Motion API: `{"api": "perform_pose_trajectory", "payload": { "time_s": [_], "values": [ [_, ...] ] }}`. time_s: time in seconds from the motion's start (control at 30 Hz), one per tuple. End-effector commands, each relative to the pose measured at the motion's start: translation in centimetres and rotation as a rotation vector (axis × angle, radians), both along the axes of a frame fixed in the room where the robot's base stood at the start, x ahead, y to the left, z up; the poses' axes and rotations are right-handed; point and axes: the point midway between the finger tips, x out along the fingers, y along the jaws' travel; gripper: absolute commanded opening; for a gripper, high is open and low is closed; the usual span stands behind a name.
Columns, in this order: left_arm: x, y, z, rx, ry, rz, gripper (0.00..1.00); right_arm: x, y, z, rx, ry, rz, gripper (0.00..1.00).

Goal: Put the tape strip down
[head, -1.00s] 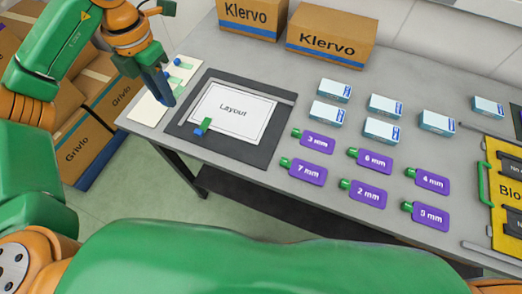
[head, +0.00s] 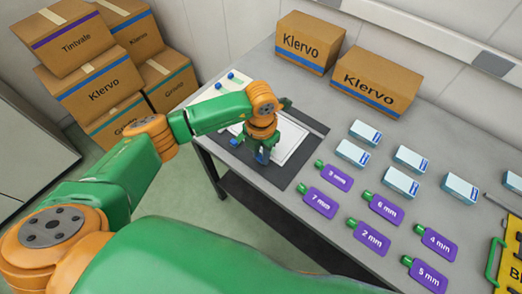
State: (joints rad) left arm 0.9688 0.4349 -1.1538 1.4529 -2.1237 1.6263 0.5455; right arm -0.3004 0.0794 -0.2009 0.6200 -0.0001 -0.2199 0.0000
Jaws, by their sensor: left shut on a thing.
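My left gripper (head: 262,157) is shut over the white Layout sheet (head: 294,143), near its lower middle. The tape strip in its jaws is largely hidden by the gripper and arm, so I cannot tell whether it touches the sheet. The sheet lies on a dark mat (head: 268,175), and my arm covers much of both. A blue tab (head: 236,142) of another strip shows at the sheet's left edge. The white strip card (head: 214,94) lies behind my forearm with small blue tabs on it. My right gripper is not in view.
Klervo boxes (head: 376,82) stand at the table's back. Several small white-blue boxes (head: 352,153) and purple size tags (head: 317,202) lie right of the mat. A yellow board (head: 507,270) is at the far right. Bare grey table (head: 312,98) lies behind the mat.

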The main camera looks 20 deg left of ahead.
Motion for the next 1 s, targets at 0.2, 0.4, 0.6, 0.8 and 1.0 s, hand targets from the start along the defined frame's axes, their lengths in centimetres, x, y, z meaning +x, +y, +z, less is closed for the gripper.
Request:
{"api": "perform_pose_trajectory", "payload": {
  "time_s": [0.2, 0.4, 0.6, 0.8, 1.0],
  "values": [
    [0.0, 0.0, -1.0, -0.001, -0.002, -0.001, 0.04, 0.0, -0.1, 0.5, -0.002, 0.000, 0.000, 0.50],
    [0.1, 0.0, -1.5, 0.000, -0.001, -0.001, 0.04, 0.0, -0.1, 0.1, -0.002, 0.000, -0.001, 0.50],
    [0.1, 0.0, -1.2, 0.000, -0.001, 0.000, 0.56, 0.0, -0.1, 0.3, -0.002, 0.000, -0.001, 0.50],
    [0.1, 0.1, -1.2, 0.000, -0.001, 0.000, 0.56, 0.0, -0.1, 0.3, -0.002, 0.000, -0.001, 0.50],
    [0.2, 0.1, 1.3, 0.000, -0.007, -0.002, 0.56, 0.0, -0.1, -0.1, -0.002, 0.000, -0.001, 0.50]
  ]
}}
